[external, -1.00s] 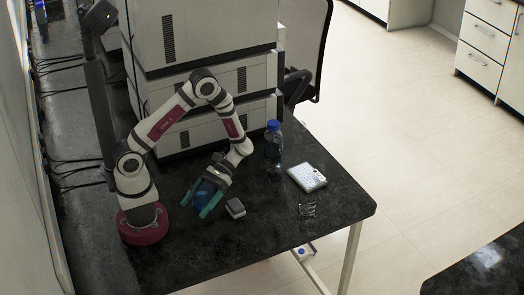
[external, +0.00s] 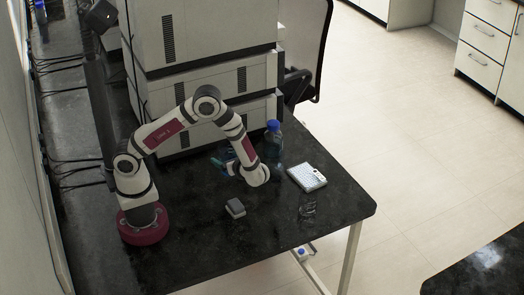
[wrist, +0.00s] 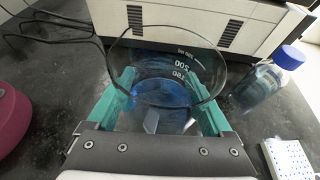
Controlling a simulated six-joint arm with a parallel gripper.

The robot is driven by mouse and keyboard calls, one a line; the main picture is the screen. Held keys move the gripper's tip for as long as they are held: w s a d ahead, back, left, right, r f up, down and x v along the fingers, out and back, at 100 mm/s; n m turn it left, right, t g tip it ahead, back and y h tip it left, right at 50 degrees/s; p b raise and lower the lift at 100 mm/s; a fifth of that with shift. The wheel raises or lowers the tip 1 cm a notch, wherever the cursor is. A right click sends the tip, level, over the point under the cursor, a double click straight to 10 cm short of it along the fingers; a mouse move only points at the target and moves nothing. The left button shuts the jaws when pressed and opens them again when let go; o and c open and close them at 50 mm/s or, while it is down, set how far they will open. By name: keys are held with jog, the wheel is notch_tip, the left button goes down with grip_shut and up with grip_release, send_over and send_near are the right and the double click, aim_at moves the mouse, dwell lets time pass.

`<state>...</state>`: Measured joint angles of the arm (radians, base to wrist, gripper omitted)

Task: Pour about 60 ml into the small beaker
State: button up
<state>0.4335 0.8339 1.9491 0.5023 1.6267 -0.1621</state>
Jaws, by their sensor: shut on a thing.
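A clear glass beaker (wrist: 195,60) with white marks, 150 and 200 among them, holds blue liquid (wrist: 162,93). My gripper (wrist: 165,98) is shut on it, with one teal finger on each side. In the external view my gripper (external: 223,160) is raised over the back of the bench and points left, partly hidden by my forearm and wrist. I cannot tell the held beaker's exact tilt. A small clear glass vessel (external: 307,206), seemingly the small beaker, stands on the bench to the right of my gripper. Its contents are too faint to tell.
A blue-capped bottle (external: 272,145) stands just right of my wrist. Stacked white instruments (external: 205,90) close off the back. The front of the bench is clear.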

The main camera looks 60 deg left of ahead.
jog(key=w+d+r+m+t+h, duration=0.2)
jog(key=w+d+r+m+t, duration=0.1)
jog(key=w+d+m+t, duration=0.3)
jog(key=w+d+r+m+t+h, duration=0.2)
jog(key=w+d+r+m+t, duration=0.15)
jog(key=w, duration=0.55)
jog(key=shift+m+t, duration=0.25)
jog(key=shift+t, duration=0.4)
notch_tip(320, 180, down, 15)
jog(key=shift+s+a+f, duration=0.1)
jog(key=shift+a, duration=0.05)
jog(key=shift+d, duration=0.2)
jog(key=shift+w+d+r+m+y, duration=0.15)
jog(key=shift+d+r+m+y, duration=0.2)
jog(key=shift+m, duration=0.25)
jog(key=shift+w+d+r+m+y, duration=0.15)
jog(key=shift+d+r+m+y, duration=0.1)
jog(key=shift+m+y, duration=0.3)
notch_tip(320, 180, up, 8)
jog(key=w+d+m+y, duration=0.1)
jog(key=m+y, duration=0.2)
jog(key=m, duration=0.3)
jog(key=shift+d, duration=0.35)
